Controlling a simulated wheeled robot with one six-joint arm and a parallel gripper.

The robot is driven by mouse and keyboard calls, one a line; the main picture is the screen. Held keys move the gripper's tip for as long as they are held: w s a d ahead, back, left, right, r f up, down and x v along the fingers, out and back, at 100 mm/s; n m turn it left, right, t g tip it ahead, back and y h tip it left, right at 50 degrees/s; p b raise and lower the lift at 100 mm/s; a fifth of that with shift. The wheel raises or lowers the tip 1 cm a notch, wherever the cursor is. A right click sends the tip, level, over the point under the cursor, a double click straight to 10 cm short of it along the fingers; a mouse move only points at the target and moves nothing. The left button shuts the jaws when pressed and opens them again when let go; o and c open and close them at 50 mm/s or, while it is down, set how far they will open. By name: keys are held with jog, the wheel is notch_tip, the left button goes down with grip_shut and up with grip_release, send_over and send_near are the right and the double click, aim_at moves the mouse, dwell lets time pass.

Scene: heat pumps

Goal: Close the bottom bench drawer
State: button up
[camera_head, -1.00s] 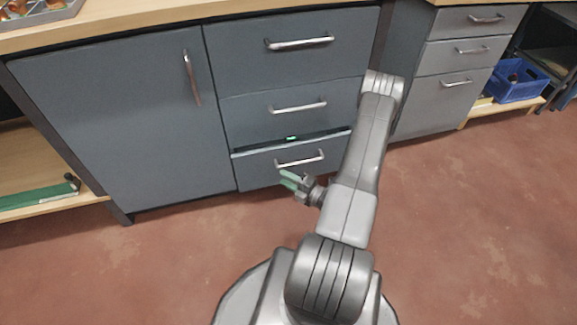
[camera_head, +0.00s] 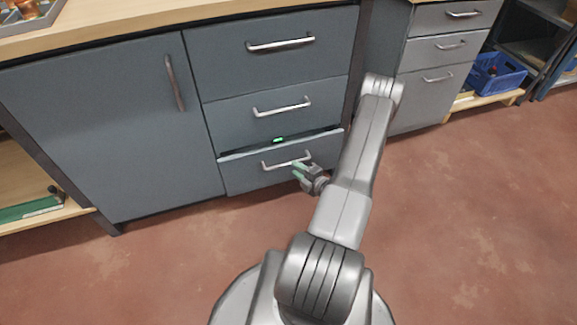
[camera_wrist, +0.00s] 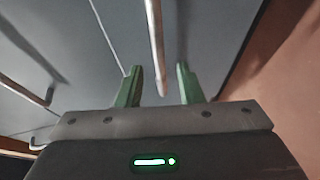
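The bottom bench drawer (camera_head: 245,175) is a grey front that stands slightly out, with a dark gap along its top edge. Its silver bar handle (camera_head: 275,165) shows left of my gripper (camera_head: 298,168), which is at the handle's right end. In the wrist view, my gripper (camera_wrist: 159,74) has its two green fingers apart. A silver handle bar (camera_wrist: 155,45) runs between them, with space on both sides, and does not look clasped. The wrist view does not clearly show the drawer's gap.
The closed middle drawer (camera_head: 235,122) and top drawer (camera_head: 230,70) are above, with bar handles. A cupboard door (camera_head: 110,140) is on the left. Another drawer unit (camera_head: 430,95) and a blue crate (camera_head: 497,78) are at the right. The red floor (camera_head: 470,210) is clear.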

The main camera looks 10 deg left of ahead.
aim_at(288, 164)
jog(key=shift+b+x, duration=0.5)
jog(key=shift+x, duration=2.25)
grip_shut()
